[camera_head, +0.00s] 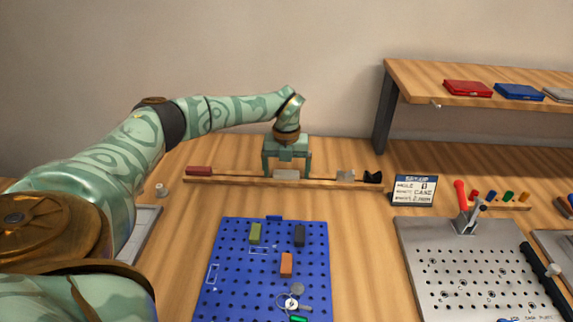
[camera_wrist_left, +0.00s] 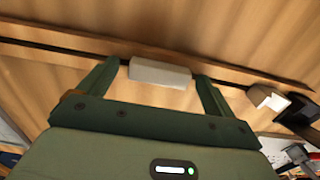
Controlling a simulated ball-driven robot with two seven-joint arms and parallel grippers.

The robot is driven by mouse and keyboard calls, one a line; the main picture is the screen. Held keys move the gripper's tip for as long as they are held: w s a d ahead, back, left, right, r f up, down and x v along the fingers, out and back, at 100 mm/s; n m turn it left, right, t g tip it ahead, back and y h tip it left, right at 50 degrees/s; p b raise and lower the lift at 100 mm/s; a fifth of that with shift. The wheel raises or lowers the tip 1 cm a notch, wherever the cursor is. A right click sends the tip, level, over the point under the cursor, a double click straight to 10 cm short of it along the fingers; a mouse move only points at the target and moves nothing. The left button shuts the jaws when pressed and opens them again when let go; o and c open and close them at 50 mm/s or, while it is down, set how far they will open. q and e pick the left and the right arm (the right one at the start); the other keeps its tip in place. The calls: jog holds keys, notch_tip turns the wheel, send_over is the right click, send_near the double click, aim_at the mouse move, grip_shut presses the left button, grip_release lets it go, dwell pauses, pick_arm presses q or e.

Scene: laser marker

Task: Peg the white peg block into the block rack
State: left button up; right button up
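The block rack (camera_head: 230,179) is a long low wooden strip along the back of the table; it also crosses the wrist view (camera_wrist_left: 60,43). The white peg block (camera_head: 286,174) is at the middle of the rack and shows as a pale bar in the wrist view (camera_wrist_left: 160,73). My left gripper (camera_head: 287,170) points down over the rack, one finger on each side of the block. In the wrist view the fingers (camera_wrist_left: 160,80) are apart, with gaps at both block ends. Whether the block is fully seated is hidden. My right gripper is out of view.
The rack also bears a red block (camera_head: 198,171), a pale block (camera_head: 345,176) and a black notched block (camera_head: 372,177). A blue pegboard (camera_head: 320,240) with green, black and orange blocks lies in front. A sign (camera_head: 413,190) and metal plate (camera_head: 408,240) are at right.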

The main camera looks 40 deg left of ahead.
pick_arm(q)
notch_tip(320, 180, up, 16)
jog(key=p, duration=0.5)
jog(key=shift+r, duration=0.15)
dwell(0.3)
